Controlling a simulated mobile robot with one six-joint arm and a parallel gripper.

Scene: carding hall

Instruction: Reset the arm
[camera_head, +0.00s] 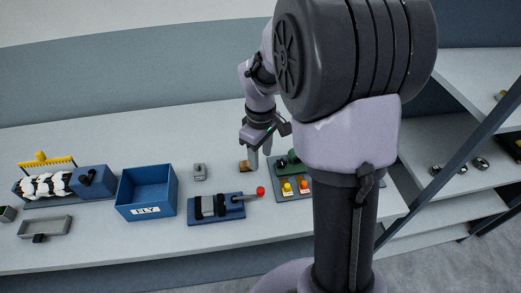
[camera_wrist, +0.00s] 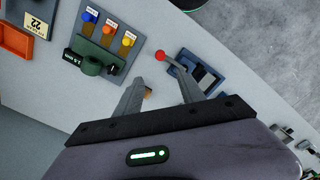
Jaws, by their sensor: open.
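My gripper (camera_head: 261,158) is open, above the table, with its fingers pointing down. In the wrist view the two fingers (camera_wrist: 160,92) stand apart and nothing shows held between them. A small brown object (camera_head: 245,166) lies on the table just left of the fingers in the head view. In the wrist view a small orange-brown piece (camera_wrist: 148,93) shows beside the left finger. I cannot tell whether a finger touches it. My arm hides part of the table on the right in the head view.
A blue box (camera_head: 131,205) stands left of a blue device (camera_head: 212,209) with a red-knobbed lever. A panel with coloured knobs (camera_head: 290,195) lies near my arm. A small grey object (camera_head: 199,172) and a brush machine (camera_head: 92,182) are further left. Shelves (camera_head: 455,150) stand at right.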

